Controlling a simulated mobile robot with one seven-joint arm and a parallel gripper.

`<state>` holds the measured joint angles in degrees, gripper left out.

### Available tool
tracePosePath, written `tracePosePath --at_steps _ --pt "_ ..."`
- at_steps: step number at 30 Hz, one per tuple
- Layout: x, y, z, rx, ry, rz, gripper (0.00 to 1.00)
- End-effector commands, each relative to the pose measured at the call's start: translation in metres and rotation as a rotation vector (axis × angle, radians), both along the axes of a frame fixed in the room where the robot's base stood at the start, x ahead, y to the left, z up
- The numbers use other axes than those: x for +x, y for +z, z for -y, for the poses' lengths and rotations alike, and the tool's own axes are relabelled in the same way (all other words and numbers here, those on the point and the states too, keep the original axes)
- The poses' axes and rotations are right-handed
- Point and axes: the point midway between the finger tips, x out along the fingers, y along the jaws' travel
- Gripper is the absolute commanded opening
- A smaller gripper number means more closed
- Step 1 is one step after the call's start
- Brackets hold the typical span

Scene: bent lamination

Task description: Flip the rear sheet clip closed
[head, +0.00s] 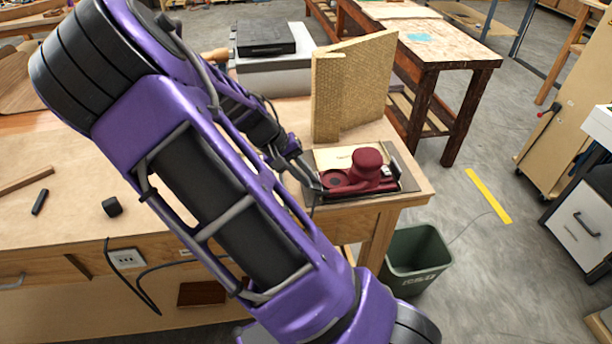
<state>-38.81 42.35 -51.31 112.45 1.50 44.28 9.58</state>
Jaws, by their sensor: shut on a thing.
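A dark red sander (366,168) with a rounded knob sits on a dark mat (408,182) at the right end of the workbench. A pale sheet (330,158) shows behind and around it. A small silvery part (388,172) is at the sander's right end. My gripper (319,187) is low at the sander's left end, its fingers shut on a small part there. That part is mostly hidden by the fingers; it appears to be the rear sheet clip, but its position is too small to tell.
A curved tan panel (352,85) stands upright just behind the sander. A grey machine with a black top (266,38) is at the back of the workbench (75,165). A small black block (112,207) lies on the left. A green bin (416,252) stands on the floor.

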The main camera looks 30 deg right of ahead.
Motion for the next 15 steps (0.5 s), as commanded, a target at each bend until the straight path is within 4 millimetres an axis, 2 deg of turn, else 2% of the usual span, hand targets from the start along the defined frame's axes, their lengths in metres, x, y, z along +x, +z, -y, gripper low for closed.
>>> tracePosePath --at_steps 8,15 --pt "-0.0009 0.0 0.0009 0.035 -0.003 0.01 0.0" --pt "-0.002 0.0038 0.0059 0.158 -0.006 0.05 0.0"
